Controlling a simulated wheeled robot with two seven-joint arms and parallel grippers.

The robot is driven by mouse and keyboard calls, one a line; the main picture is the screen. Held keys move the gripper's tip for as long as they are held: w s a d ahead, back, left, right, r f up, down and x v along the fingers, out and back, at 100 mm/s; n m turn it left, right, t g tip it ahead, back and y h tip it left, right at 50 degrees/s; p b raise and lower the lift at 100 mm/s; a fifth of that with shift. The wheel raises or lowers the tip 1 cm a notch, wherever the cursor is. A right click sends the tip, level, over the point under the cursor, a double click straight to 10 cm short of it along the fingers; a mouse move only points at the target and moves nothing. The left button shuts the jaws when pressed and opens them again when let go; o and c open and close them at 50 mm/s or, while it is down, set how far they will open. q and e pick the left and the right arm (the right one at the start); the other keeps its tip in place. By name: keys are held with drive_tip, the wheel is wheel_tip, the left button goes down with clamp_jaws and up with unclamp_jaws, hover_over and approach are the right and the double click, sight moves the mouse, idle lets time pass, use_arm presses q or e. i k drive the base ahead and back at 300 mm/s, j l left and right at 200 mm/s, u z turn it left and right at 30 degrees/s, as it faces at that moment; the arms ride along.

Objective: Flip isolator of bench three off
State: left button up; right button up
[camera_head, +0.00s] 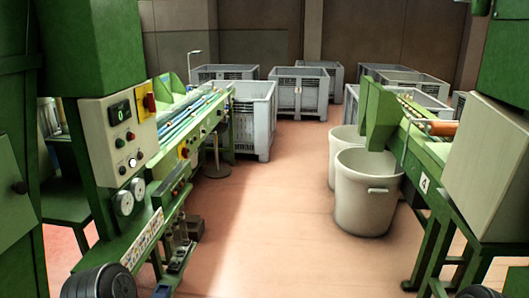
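A red and yellow rotary switch (147,101), which looks like an isolator, sits on the side of a pale control box (110,150) on the green machine at the left. Its handle position is too small to tell. A yellow plate with a red button (184,152) is on the bench further back. The number of this left bench cannot be read. A bench at the right carries a label 4 (424,183). Neither of my grippers can be made out.
Two pale round bins (366,205) stand by the right bench. Several grey crates (300,92) stand at the back. The reddish floor (270,220) between the benches is clear.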

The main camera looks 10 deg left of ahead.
sight(184, 153)
drive_tip(key=i+l+u, duration=0.1)
drive_tip(key=i+u, duration=0.2)
drive_tip(key=i, duration=0.25)
drive_tip(key=i+l+u, duration=0.2)
drive_tip(key=i+u, duration=0.15)
drive_tip(key=i, duration=0.2)
drive_tip(key=i+l+u, duration=0.3)
drive_tip(key=i, duration=0.2)
drive_tip(key=i+l+u, duration=0.15)
drive_tip(key=u, duration=0.8)
drive_tip(key=i+l+u, duration=0.15)
drive_tip(key=l+u, duration=0.2)
drive_tip(key=l, duration=0.15)
drive_tip(key=l+u, duration=0.35)
drive_tip(key=l, duration=0.15)
drive_tip(key=i+l+u, duration=0.1)
drive_tip(key=l+u, duration=0.25)
drive_tip(key=l, duration=1.65)
drive_tip(key=k+u, duration=0.05)
